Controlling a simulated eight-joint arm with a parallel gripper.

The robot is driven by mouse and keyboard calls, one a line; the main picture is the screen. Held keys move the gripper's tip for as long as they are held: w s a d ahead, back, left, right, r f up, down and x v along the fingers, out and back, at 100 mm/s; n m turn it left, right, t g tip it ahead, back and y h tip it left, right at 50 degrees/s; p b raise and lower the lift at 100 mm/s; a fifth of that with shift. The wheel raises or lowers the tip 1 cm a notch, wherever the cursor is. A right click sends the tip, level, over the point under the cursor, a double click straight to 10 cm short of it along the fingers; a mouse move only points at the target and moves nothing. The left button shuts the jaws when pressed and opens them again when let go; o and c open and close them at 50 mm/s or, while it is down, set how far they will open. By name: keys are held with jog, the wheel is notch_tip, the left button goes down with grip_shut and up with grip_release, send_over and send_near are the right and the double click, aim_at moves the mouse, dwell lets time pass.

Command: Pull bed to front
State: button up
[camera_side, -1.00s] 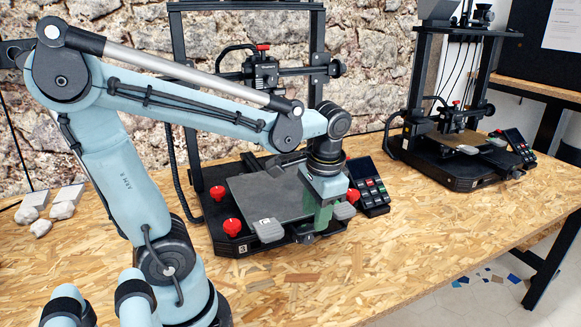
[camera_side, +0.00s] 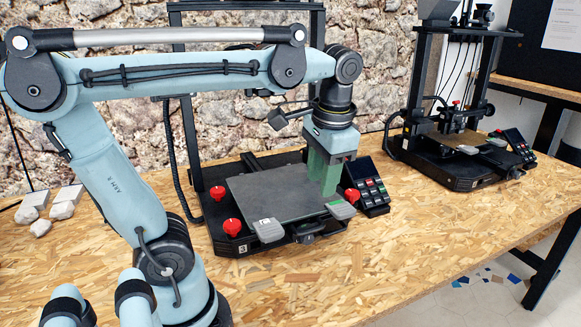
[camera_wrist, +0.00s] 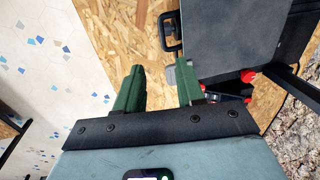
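The bed (camera_side: 270,189) is a dark grey square plate on the black printer marked 3. Grey tabs (camera_side: 267,230) stick out at its front corners, and a dark handle (camera_side: 308,232) sits low at its front edge. In the wrist view the bed (camera_wrist: 225,42) is at the upper right, with the handle (camera_wrist: 169,33) beside its edge. My gripper (camera_side: 322,190) hangs upright with green fingers, above the front right part of the bed in the side view. The wrist view shows its two fingers (camera_wrist: 161,68) apart, with nothing between them.
Red knobs (camera_side: 232,227) sit at the printer's base corners, and a keypad (camera_side: 368,186) stands to its right. The printer's frame (camera_side: 186,130) rises behind the bed. A second printer (camera_side: 455,150) stands farther right. The wooden table (camera_side: 390,265) is clear in front.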

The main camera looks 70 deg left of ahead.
jog(key=d+r, duration=0.3)
jog(key=r, duration=0.3)
dwell(0.7)
notch_tip(320, 180, down, 14)
jog(key=w+d+t+h, duration=0.1)
jog(key=t+h, duration=0.1)
jog(key=t, duration=0.5)
jog(key=shift+w, duration=0.2)
jog(key=shift+r, duration=0.15)
